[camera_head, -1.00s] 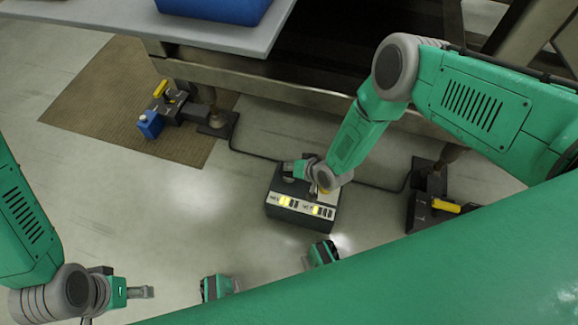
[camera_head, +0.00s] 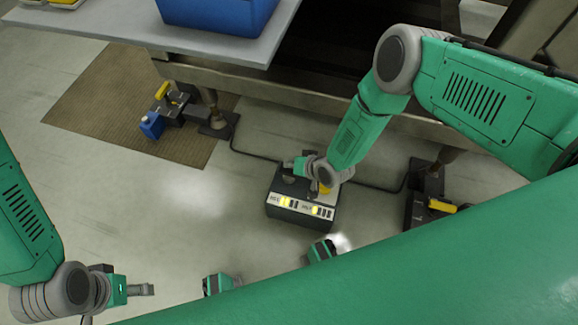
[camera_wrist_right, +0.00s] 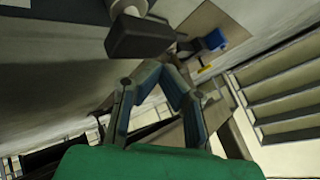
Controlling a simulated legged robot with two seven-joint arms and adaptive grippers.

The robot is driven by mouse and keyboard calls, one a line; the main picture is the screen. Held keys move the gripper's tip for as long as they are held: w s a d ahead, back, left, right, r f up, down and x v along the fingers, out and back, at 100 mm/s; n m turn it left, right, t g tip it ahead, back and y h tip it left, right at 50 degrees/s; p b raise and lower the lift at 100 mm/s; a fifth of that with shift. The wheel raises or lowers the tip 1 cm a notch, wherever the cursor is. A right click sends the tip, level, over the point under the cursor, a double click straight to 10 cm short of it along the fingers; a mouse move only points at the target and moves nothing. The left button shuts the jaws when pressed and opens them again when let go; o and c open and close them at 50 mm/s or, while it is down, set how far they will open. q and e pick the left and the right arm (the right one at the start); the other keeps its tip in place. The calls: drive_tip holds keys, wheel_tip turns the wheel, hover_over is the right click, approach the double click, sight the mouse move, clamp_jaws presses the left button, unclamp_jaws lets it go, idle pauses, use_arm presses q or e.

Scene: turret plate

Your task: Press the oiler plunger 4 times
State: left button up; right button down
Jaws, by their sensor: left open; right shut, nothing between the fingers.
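A dark box (camera_head: 300,212) with a pale front panel and yellow lights stands on the floor near the middle of the head view. My right gripper (camera_head: 288,164) is shut and empty over the back left of this box, pointing left. I cannot tell whether it touches anything. In the right wrist view its fingers (camera_wrist_right: 164,68) meet just below a dark block (camera_wrist_right: 140,40) with a pale cylinder beside it. I cannot tell which part is the oiler plunger; the wrist covers part of the box top. My left gripper (camera_head: 148,289) is open and empty, low at left, well away from the box.
A device with a yellow bar (camera_head: 174,95) and a blue container (camera_head: 152,126) stands on a brown mat (camera_head: 90,100). A similar yellow-barred device (camera_head: 430,205) stands at right. A table with a blue bin (camera_head: 215,15) is behind. Floor left of the box is clear.

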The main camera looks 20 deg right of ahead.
wheel_tip(320, 180, up, 5)
drive_tip(key=p, duration=0.4)
idle(0.3)
idle(1.8)
